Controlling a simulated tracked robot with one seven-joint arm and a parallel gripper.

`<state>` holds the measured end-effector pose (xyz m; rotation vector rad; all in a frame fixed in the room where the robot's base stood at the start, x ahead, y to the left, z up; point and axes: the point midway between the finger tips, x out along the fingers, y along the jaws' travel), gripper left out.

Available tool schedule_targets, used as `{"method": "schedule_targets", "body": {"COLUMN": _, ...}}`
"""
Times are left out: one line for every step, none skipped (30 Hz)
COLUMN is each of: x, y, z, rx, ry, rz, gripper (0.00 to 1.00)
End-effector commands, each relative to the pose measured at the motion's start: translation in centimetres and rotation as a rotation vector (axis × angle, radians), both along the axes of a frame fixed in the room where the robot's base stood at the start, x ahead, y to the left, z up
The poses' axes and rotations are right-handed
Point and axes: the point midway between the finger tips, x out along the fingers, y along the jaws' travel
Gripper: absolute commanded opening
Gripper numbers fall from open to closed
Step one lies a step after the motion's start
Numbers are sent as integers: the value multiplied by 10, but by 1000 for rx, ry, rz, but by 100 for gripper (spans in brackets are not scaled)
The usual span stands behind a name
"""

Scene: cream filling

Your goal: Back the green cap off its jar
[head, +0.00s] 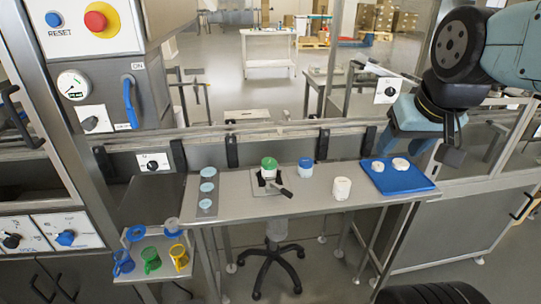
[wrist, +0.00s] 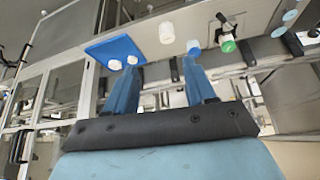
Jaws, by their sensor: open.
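The jar with the green cap (head: 269,163) stands in a dark holder with a lever (head: 284,191) on the grey bench. The green cap also shows at the top right of the wrist view (wrist: 228,46). The cap sits on the white jar (head: 268,173). My gripper (head: 452,155) is at the right of the head view, above and beyond the bench's right end, well apart from the jar. In the wrist view its two blue fingers (wrist: 165,90) are spread with nothing held between them.
A blue-capped jar (head: 306,162) and a white jar (head: 342,188) stand right of the holder. A blue tray (head: 418,184) with two white pieces lies at the bench's right end. A grey strip with light-blue discs (head: 207,208) lies left. A rail (head: 240,128) runs behind.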

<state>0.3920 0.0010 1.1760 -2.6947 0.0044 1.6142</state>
Motion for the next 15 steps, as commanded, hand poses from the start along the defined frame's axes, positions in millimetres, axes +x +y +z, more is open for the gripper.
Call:
{"method": "schedule_targets", "body": {"x": 4, "y": 1, "z": 0, "rx": -3, "ry": 3, "rz": -3, "gripper": 60}}
{"method": "schedule_targets", "body": {"x": 7, "y": 3, "z": 0, "rx": -6, "ry": 5, "rz": -6, "gripper": 63}}
{"method": "schedule_targets", "body": {"x": 13, "y": 5, "z": 0, "rx": -11, "ry": 9, "rz": -11, "gripper": 66}}
{"method": "schedule_targets", "body": {"x": 18, "y": 7, "z": 0, "rx": -15, "ry": 11, "rz": -15, "gripper": 69}}
{"method": "schedule_targets", "body": {"x": 25, "y": 10, "z": 0, "rx": -19, "ry": 14, "rz": -22, "gripper": 72}}
{"method": "schedule_targets", "body": {"x": 34, "y": 14, "z": -1, "rx": -26, "ry": 18, "rz": -28, "gripper": 76}}
{"method": "schedule_targets", "body": {"x": 41, "y": 17, "z": -1, "rx": -29, "ry": 20, "rz": -34, "gripper": 79}}
{"method": "schedule_targets", "body": {"x": 49, "y": 21, "z": -2, "rx": -33, "ry": 22, "rz": -40, "gripper": 82}}
{"method": "schedule_targets", "body": {"x": 59, "y": 26, "z": -3, "rx": -38, "ry": 26, "rz": -48, "gripper": 84}}
{"method": "schedule_targets", "body": {"x": 66, "y": 31, "z": -4, "rx": -41, "ry": 27, "rz": -52, "gripper": 84}}
{"method": "schedule_targets", "body": {"x": 74, "y": 35, "z": -5, "rx": -44, "ry": 27, "rz": -56, "gripper": 84}}
{"method": "schedule_targets", "body": {"x": 84, "y": 41, "z": -7, "rx": -45, "ry": 30, "rz": -62, "gripper": 84}}
{"method": "schedule_targets", "body": {"x": 91, "y": 46, "z": -9, "rx": -47, "ry": 31, "rz": -65, "gripper": 84}}
{"method": "schedule_targets", "body": {"x": 99, "y": 51, "z": -11, "rx": -47, "ry": 31, "rz": -68, "gripper": 84}}
{"method": "schedule_targets", "body": {"x": 108, "y": 58, "z": -14, "rx": -46, "ry": 34, "rz": -72, "gripper": 84}}
